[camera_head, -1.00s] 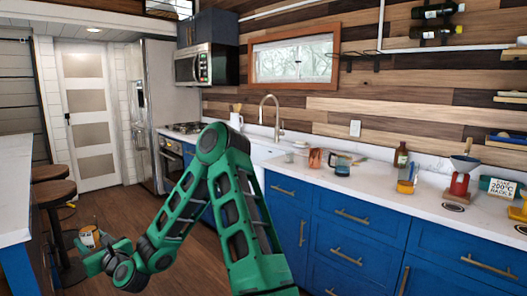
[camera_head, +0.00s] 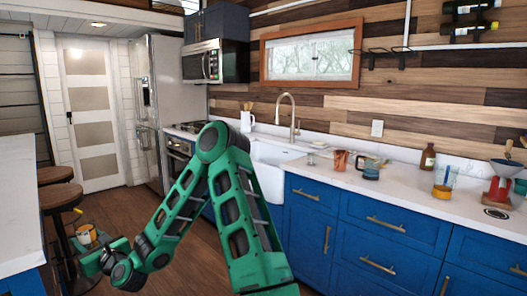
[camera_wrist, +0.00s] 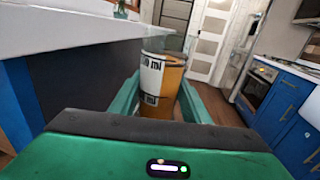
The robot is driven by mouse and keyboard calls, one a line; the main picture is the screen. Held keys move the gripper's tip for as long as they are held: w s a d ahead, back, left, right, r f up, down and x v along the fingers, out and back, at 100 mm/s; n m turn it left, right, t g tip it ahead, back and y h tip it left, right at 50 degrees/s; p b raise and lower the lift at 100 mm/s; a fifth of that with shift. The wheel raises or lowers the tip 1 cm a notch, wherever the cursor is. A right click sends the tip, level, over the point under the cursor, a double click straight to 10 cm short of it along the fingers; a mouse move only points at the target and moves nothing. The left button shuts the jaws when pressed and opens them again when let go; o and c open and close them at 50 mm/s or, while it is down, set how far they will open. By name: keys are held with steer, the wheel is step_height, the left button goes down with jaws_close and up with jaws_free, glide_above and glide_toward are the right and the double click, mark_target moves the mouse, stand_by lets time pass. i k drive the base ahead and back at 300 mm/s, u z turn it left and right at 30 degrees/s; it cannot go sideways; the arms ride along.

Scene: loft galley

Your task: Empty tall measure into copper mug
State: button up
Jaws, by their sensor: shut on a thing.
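The tall measure (camera_wrist: 172,86) is a clear cup with dark "ml" lettering on a white band and amber contents. It stands roughly upright between the fingers of my gripper (camera_wrist: 160,100), which is shut on it. In the head view the held measure (camera_head: 86,237) and my gripper (camera_head: 97,252) are low at the left, near the stools and above the floor. The copper mug (camera_head: 340,161) stands on the white counter at right, far from my gripper. Its inside is not clearly visible.
Beside the copper mug stand a dark-banded mug (camera_head: 371,169) and a small glass (camera_head: 311,159). Further right are a brown bottle (camera_head: 428,158), a cup with yellow (camera_head: 442,188) and a red device (camera_head: 497,192).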

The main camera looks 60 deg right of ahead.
mark_target(340, 156)
steer(key=u, duration=0.05)
steer(key=i, duration=0.85)
steer(key=z, duration=2.25)
